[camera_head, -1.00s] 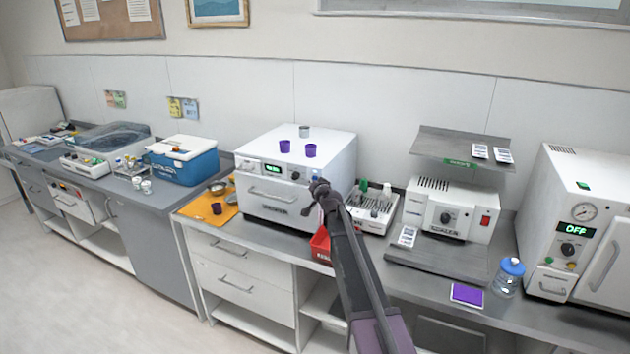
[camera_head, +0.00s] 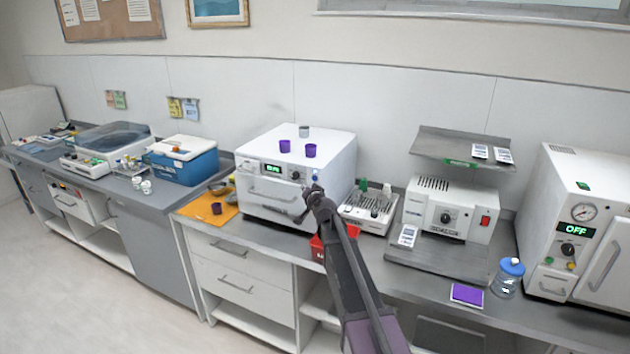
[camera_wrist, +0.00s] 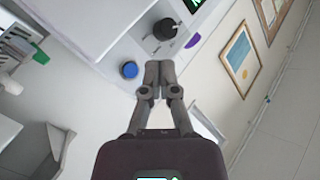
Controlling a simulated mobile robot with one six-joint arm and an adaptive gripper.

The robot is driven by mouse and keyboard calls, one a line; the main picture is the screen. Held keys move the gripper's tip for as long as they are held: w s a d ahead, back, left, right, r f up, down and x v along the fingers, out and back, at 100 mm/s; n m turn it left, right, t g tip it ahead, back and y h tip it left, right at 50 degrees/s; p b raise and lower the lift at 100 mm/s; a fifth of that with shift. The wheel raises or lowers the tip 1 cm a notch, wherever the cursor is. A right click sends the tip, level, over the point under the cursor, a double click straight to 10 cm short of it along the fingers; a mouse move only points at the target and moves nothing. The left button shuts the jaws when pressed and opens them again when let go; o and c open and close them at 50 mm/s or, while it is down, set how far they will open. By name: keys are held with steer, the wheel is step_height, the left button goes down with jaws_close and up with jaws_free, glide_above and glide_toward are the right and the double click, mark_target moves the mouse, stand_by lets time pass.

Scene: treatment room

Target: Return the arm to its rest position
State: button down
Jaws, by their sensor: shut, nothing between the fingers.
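My arm (camera_head: 345,270) reaches up from the bottom of the head view over the counter. My gripper (camera_head: 300,219) is at its far end, in front of the white oven-like device (camera_head: 262,205) with a green display. In the wrist view my gripper (camera_wrist: 158,66) has its fingertips together with nothing between them. A black knob (camera_wrist: 165,29) and a blue button (camera_wrist: 129,70) on a white panel show just beyond the fingertips. I cannot tell whether the fingertips touch the panel.
A red bin (camera_head: 318,247) is partly hidden behind my arm. A rack tray (camera_head: 370,211) stands right of the device. Purple cups (camera_head: 311,150) stand on top of it. An orange mat (camera_head: 222,208) lies left. A blue-lidded jar (camera_head: 509,278) and purple pad (camera_head: 467,295) are at right.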

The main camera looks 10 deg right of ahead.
stand_by(0.5)
steer(key=s+a+f+n+g+y, duration=0.1)
steer(key=s+a+f+n+g, duration=0.15)
steer(key=s, duration=0.35)
steer(key=s+a+f+n+g+y, duration=0.1)
steer(key=s+a+f+g, duration=0.1)
steer(key=s+f+g, duration=0.3)
steer(key=s+d+f+g+h, duration=0.1)
steer(key=s+d+f+g, duration=0.1)
steer(key=s, duration=0.8)
steer(key=s+d+f+n+g+h, duration=0.1)
steer(key=s+f+g+h, duration=0.1)
steer(key=s, duration=0.9)
steer(key=s+d+f+n+g+h, duration=0.1)
steer(key=s+f+g, duration=0.3)
steer(key=s, duration=0.7)
steer(key=shift+s+d+f+g+h, duration=0.25)
steer(key=shift+d+g+h, duration=0.1)
steer(key=shift+d, duration=0.5)
